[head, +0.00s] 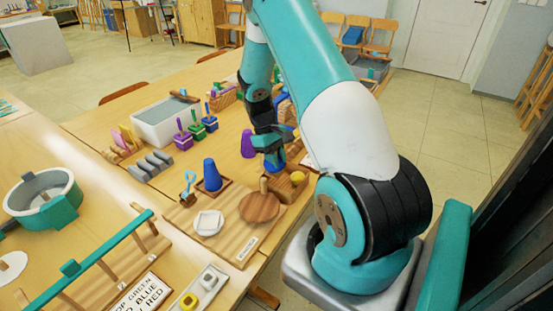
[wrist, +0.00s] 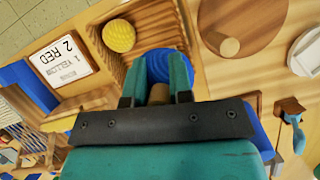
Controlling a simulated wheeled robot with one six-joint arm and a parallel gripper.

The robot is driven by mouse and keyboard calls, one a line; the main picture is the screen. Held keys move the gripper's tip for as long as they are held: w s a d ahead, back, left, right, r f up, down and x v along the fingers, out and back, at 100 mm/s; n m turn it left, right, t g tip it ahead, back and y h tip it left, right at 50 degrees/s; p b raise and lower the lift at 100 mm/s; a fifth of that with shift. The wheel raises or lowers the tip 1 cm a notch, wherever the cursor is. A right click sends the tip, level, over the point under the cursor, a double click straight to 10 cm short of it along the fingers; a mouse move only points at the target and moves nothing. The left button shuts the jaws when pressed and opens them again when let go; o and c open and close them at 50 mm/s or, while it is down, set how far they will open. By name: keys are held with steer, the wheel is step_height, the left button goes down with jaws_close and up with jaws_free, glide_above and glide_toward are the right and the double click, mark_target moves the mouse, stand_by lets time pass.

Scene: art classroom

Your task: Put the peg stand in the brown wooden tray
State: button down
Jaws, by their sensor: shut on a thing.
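My gripper (head: 270,148) is shut on a tan peg (wrist: 158,93), seen between its fingertips in the wrist view. A blue round part (wrist: 166,65) shows just beyond the fingertips and looks like the base of this peg stand. The blue also shows under my gripper in the head view (head: 273,161). My fingers hide part of the peg.
A round brown disc with a peg (head: 259,208) and a white dish (head: 208,223) stand on a board in front. A blue cone (head: 210,174) stands on a small square wooden base to the left. Several coloured peg blocks and a grey bin (head: 165,122) stand farther back.

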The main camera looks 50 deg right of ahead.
mark_target(277, 171)
steer(key=shift+f, duration=0.2)
steer(key=shift+f+b, duration=0.45)
steer(key=shift+f, duration=0.25)
steer(key=shift+f, duration=0.15)
stand_by(1.0)
steer(key=shift+f+b, duration=0.5)
steer(key=shift+f, duration=0.55)
steer(key=shift+f+b, duration=0.3)
steer(key=shift+f, duration=0.6)
stand_by(0.9)
stand_by(0.4)
steer(key=c, duration=0.9)
jaws_free()
steer(key=shift+c, duration=0.2)
